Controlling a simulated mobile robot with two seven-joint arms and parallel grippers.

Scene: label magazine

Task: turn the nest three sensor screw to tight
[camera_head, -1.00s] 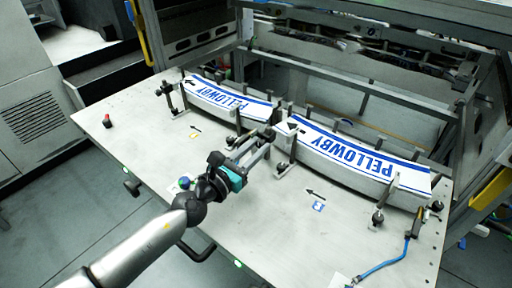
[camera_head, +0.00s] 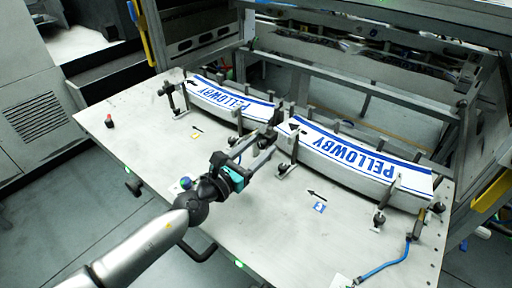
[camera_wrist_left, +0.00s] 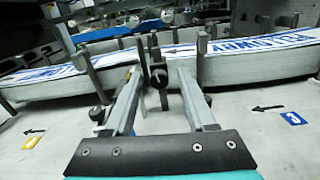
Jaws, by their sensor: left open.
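My left gripper (camera_head: 257,146) is open and reaches in between the two label stacks from the front. In the left wrist view (camera_wrist_left: 158,78) its two fingers stand apart, with a black knob (camera_wrist_left: 159,77) on a small post seen between their tips; I cannot tell whether they touch it. In the head view the fingers largely hide this knob. The right nest holds a white and blue PELLOWBY label stack (camera_head: 355,160); the left nest holds a similar stack (camera_head: 232,101). I cannot tell for certain which screw is the sensor screw. My right gripper is not in view.
Black clamp knobs (camera_head: 379,218) stand along the nests' front edges. A blue number tag (camera_head: 320,207) and arrow lie on the table (camera_head: 270,225). A blue cable (camera_head: 385,266) lies at the right, a red button (camera_head: 109,120) at the left. The front table is mostly clear.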

